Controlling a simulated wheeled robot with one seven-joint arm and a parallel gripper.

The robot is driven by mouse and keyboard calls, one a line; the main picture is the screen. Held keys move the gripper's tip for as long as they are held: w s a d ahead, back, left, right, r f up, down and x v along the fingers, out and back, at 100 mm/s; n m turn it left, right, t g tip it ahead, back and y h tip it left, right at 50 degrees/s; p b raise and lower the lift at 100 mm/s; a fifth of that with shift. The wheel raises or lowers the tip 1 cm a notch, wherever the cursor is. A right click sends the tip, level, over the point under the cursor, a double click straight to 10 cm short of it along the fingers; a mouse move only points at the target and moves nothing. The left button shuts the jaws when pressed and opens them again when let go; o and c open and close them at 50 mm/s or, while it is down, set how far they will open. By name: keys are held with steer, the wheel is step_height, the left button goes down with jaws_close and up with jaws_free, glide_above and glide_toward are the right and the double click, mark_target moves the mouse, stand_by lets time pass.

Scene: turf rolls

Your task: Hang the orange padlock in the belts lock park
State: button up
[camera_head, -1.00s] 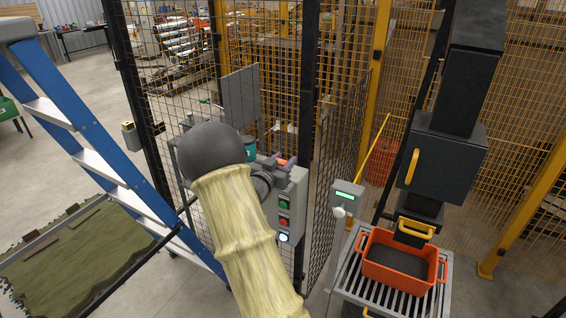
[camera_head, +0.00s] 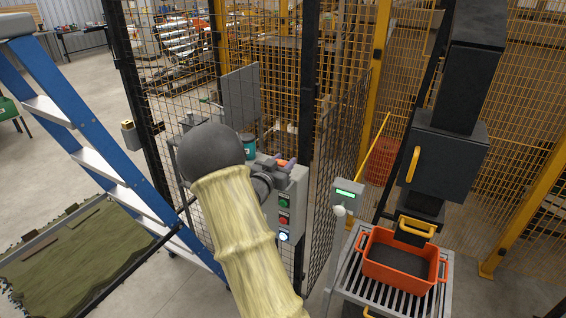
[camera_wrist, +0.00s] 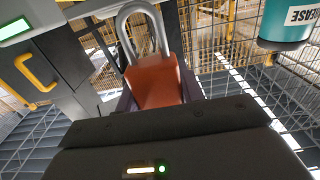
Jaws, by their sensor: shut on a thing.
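The orange padlock (camera_wrist: 156,84) is upright in the wrist view, with its grey shackle at the top and its body between the jaws. My gripper (camera_wrist: 157,92) is shut on the body, with dark fingers at both sides. In the head view my gripper (camera_head: 284,163) shows small beyond my arm, above the grey button box, with a bit of the orange padlock (camera_head: 283,161) visible. My arm hides much of this area. I cannot make out a belts lock park in either view.
The grey button box (camera_head: 298,187) stands against the mesh fence (camera_head: 334,165). A teal grease container (camera_wrist: 284,24) is at upper right in the wrist view. A grey box with a green display (camera_head: 347,193) and an orange crate (camera_head: 385,277) on slats are to the right.

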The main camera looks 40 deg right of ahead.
steer(key=shift+f+b, duration=1.65)
steer(key=shift+f, duration=0.3)
steer(key=o, duration=1.1)
steer(key=b+v, duration=0.5)
steer(key=v, duration=1.2)
steer(key=shift+a, duration=0.2)
